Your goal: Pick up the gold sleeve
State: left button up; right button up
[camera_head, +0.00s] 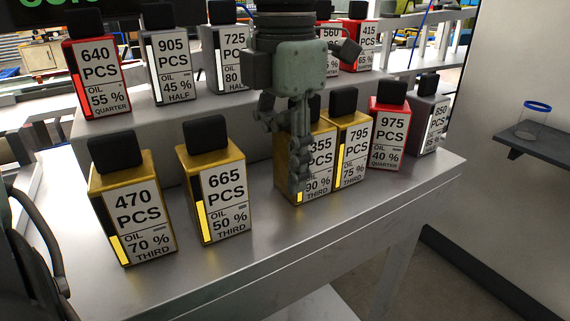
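Several gold canisters with black caps and white labels stand upright on the grey bench. They are the 470 PCS canister (134,213), the 665 PCS canister (214,196), the 355 PCS canister (319,170) and the 795 PCS canister (351,152). I cannot tell which of them, if any, is the gold sleeve. My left gripper (298,185) points down in front of the 355 canister and hides its left part and some of its cap. It shows edge-on, so I cannot tell its opening or whether it touches the canister. My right gripper is not in view.
A red canister (388,138) and a grey one (429,123) stand to the right. A raised grey step (252,130) behind carries red and grey canisters. The bench front (290,232) is bare. A glass jar (534,122) sits on a wall shelf at right.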

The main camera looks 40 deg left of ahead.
pick_arm(q)
jog(key=shift+a+f, duration=0.1)
jog(key=shift+a, duration=0.05)
grip_shut()
dwell(0.4)
